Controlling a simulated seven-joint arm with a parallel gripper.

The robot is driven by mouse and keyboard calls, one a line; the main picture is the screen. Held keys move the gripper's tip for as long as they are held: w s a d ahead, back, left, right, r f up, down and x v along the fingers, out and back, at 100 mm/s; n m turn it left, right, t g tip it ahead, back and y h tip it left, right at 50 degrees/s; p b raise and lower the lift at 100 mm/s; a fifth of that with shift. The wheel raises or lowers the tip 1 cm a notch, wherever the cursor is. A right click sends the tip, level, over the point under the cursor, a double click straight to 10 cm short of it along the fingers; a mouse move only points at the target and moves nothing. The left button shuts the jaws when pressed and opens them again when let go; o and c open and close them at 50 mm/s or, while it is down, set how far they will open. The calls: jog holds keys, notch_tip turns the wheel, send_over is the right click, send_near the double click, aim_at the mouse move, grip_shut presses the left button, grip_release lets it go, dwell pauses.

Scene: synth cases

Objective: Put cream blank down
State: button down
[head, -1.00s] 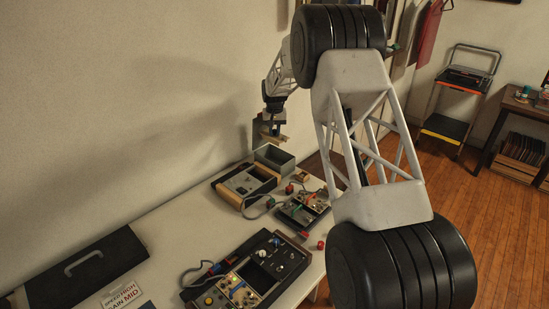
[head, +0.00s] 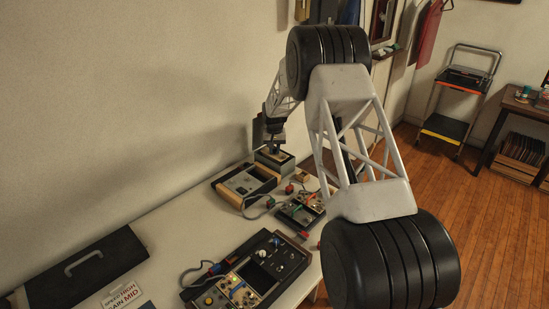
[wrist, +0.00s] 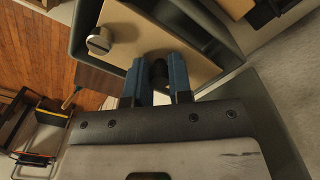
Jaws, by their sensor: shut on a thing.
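The cream blank (wrist: 140,38) is a flat cream panel with a silver screw and a dark knob (wrist: 159,72). My gripper (wrist: 157,82) has its blue fingers shut on the dark knob of the blank. The blank lies within the outline of a grey open box (wrist: 232,50) in the wrist view, tilted relative to its walls. In the head view my gripper (head: 275,148) is at the mouth of this grey box (head: 275,165). The blank is mostly hidden there, and whether it touches the box floor cannot be told.
A wood-sided device (head: 245,183) stands in front of the box. A small panel with coloured knobs (head: 302,210) and a larger black console (head: 255,265) with cables are nearer. A black case (head: 80,265) lies at left. The middle of the white table (head: 180,225) is clear.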

aim_at(274, 153)
jog(key=shift+f, duration=2.05)
jog(key=shift+f, duration=0.2)
jog(key=c, duration=1)
grip_release()
jog(key=shift+c, duration=0.2)
jog(key=shift+r, duration=0.1)
notch_tip(274, 153, up, 12)
jog(key=shift+r, duration=0.1)
